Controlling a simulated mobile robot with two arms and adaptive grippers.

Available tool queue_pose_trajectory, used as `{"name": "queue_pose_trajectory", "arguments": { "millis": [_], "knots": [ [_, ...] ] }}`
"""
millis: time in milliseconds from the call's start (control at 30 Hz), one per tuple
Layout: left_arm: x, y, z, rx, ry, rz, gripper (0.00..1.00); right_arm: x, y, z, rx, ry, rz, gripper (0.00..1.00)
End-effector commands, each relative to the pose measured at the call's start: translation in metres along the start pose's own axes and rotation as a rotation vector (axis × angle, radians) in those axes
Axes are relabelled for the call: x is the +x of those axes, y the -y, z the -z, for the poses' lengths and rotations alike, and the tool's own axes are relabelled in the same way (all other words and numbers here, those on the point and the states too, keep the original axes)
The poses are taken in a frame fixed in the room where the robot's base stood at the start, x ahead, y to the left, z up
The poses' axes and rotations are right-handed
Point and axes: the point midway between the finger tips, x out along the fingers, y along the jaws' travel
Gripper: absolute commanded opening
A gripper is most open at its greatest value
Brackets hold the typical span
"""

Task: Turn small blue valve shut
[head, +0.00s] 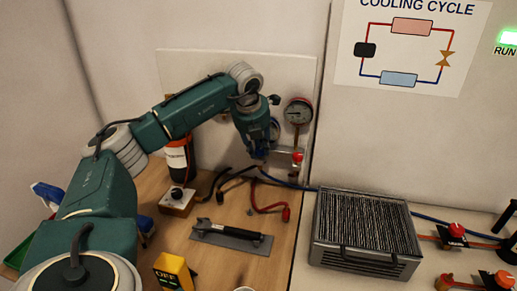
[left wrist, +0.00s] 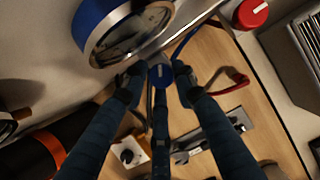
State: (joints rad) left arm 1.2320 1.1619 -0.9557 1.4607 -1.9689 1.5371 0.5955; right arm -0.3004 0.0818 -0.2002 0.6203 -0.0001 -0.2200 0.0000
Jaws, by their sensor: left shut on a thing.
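The small blue valve knob (left wrist: 161,75) shows in the left wrist view, between the fingertips of my left gripper (left wrist: 159,72), with a light line across its face. The gripper is shut on the knob, with fingers on its left and right sides. In the head view my left gripper (head: 261,154) reaches down in front of the gauge panel, and the knob is mostly hidden by it. A blue-rimmed gauge (left wrist: 122,32) sits just above the knob in the left wrist view. My right gripper is not in view.
A red knob (head: 297,157) is close to the right of my gripper. A red-rimmed gauge (head: 298,112) stands above it. Hoses (head: 268,208) and a black-handled tool (head: 232,236) lie on the wooden top. A finned metal box (head: 365,232) stands to the right.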

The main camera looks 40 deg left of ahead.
Motion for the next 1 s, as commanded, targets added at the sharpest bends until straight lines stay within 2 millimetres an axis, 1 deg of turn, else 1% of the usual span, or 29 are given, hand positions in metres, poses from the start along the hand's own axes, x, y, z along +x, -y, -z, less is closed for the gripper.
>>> {"name": "queue_pose_trajectory", "arguments": {
  "millis": [33,367,700,1000],
  "knots": [
    [-0.005,-0.001,-0.007,0.035,0.019,0.023,0.02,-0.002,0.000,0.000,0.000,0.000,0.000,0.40],
    [-0.006,-0.002,-0.008,0.324,0.018,0.141,0.02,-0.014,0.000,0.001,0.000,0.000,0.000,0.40],
    [-0.007,-0.002,-0.009,0.613,0.020,0.263,0.02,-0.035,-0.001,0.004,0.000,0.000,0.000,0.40],
    [-0.006,-0.001,-0.010,0.808,0.024,0.342,0.01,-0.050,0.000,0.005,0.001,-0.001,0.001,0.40]
  ]
}}
